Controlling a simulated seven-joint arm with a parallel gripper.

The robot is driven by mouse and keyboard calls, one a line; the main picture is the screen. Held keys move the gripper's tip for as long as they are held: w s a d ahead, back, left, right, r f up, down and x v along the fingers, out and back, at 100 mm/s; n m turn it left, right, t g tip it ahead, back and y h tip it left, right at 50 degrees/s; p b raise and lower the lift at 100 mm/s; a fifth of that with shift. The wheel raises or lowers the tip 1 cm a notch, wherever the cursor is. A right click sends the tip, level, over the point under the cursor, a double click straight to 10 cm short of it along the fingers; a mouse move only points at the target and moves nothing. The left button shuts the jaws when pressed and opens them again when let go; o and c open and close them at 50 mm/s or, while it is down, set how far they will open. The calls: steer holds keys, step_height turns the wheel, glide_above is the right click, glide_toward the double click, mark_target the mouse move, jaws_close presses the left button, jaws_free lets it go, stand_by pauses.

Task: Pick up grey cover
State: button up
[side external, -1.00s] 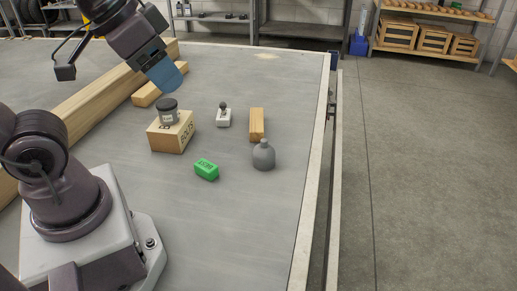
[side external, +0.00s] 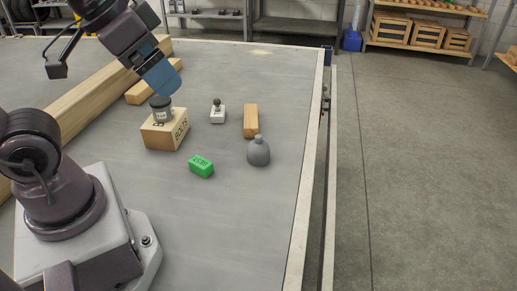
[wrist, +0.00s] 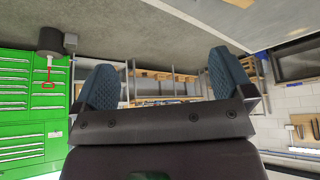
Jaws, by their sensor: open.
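A small grey jar (side external: 162,114) with a white label stands upright on a wooden box marked BOLTS (side external: 160,137). Its darker grey cover (side external: 160,101) is on top. My gripper (side external: 163,86), with blue fingers, is tilted just above and slightly right of the cover, its tips close to it. I cannot tell whether they touch. In the wrist view, the two blue fingers (wrist: 167,80) are wide apart with nothing between them. The jar and cover do not show in that view.
A green block (side external: 201,167), a grey bottle (side external: 258,152), a wooden block (side external: 251,121) and a small white item with a dark knob (side external: 218,112) stand right of the box. Long timber (side external: 85,107) lies left. The table's front middle is clear.

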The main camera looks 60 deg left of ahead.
step_height(320, 180, down, 4)
steer(key=w+d+m+g, duration=0.1)
steer(key=d+m+g, duration=0.1)
steer(key=d+g, duration=0.1)
steer(key=m+t+y, duration=0.7)
steer(key=m+y, duration=0.8)
steer(key=m, duration=0.8)
glide_above(259, 145)
steer(key=v, duration=0.6)
step_height(259, 145, down, 21)
steer(key=shift+n, duration=0.3)
steer(key=f, duration=0.7)
steer(key=shift+w+a+f, duration=0.15)
steer(key=shift+a+f, duration=0.2)
steer(key=x, duration=0.6)
steer(key=shift+w+a, duration=0.2)
steer(key=shift+a, duration=0.05)
steer(key=shift+c, duration=0.5)
